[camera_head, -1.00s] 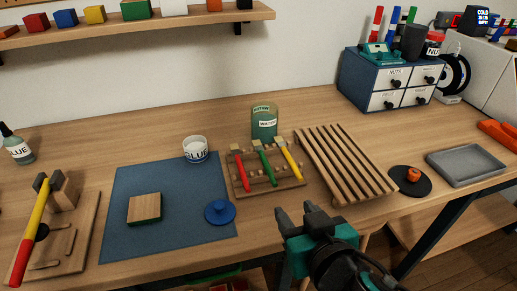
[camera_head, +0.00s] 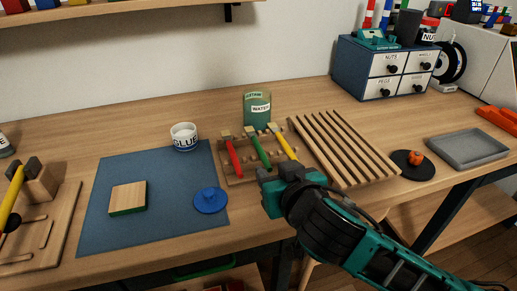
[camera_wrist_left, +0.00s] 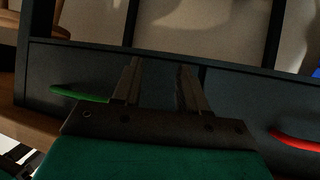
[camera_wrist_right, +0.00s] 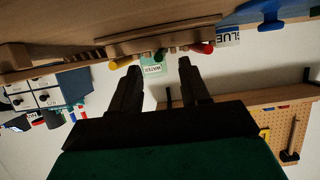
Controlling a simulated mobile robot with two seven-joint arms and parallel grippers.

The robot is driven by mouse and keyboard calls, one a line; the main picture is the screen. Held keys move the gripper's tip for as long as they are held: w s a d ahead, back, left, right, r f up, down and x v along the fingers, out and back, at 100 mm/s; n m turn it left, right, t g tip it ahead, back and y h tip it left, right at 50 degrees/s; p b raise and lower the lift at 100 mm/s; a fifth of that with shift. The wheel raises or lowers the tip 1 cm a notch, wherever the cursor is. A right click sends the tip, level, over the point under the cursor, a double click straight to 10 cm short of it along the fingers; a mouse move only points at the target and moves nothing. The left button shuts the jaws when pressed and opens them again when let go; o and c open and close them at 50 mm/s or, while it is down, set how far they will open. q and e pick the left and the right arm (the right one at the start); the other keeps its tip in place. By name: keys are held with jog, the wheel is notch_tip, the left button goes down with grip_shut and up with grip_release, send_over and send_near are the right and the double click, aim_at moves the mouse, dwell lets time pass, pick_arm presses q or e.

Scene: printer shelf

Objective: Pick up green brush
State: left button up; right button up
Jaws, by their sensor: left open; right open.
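The green brush (camera_head: 261,152) lies on a wooden rack (camera_head: 238,181) between a red brush (camera_head: 234,158) and a yellow brush (camera_head: 284,144). My right gripper (camera_head: 278,171) is open and empty just in front of the rack, near the lower ends of the green and yellow brushes.
A green water jar (camera_head: 257,108) stands behind the rack. A slatted wooden rack (camera_head: 342,148) lies to its right. To the left are a blue mat (camera_head: 165,220), a blue-labelled cup (camera_head: 184,136) and a blue knobbed disc (camera_head: 210,200). A drawer unit (camera_head: 385,68) stands at the back right.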

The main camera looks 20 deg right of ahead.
aim_at(270, 167)
jog(key=x, duration=0.3)
jog(key=shift+w+f, duration=0.1)
jog(key=shift+w, duration=0.15)
grip_shut()
